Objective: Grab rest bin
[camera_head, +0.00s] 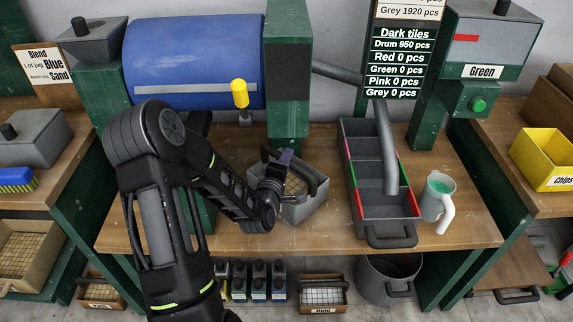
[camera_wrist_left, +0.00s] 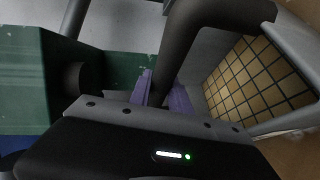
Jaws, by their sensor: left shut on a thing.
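The rest bin (camera_head: 302,208) appears to be the grey open bin with a tan mesh floor on the bench, though I read no label on it. In the left wrist view its tan grid (camera_wrist_left: 262,78) shows at the right. My left gripper (camera_head: 283,162) is over the bin's back left side. In the left wrist view its purple fingers (camera_wrist_left: 163,95) are shut on the bin's dark handle bar (camera_wrist_left: 185,50). The fingertips are partly hidden behind the bar. The bin looks level and close to the bench top; I cannot tell whether it touches. My right gripper is not in view.
A blue drum (camera_head: 190,62) and a green post (camera_head: 287,80) stand behind the bin. A grey divided tray (camera_head: 388,228) and a jug (camera_head: 437,198) stand to the right. Bare bench (camera_head: 330,222) lies between bin and tray. A bucket (camera_head: 385,280) is below.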

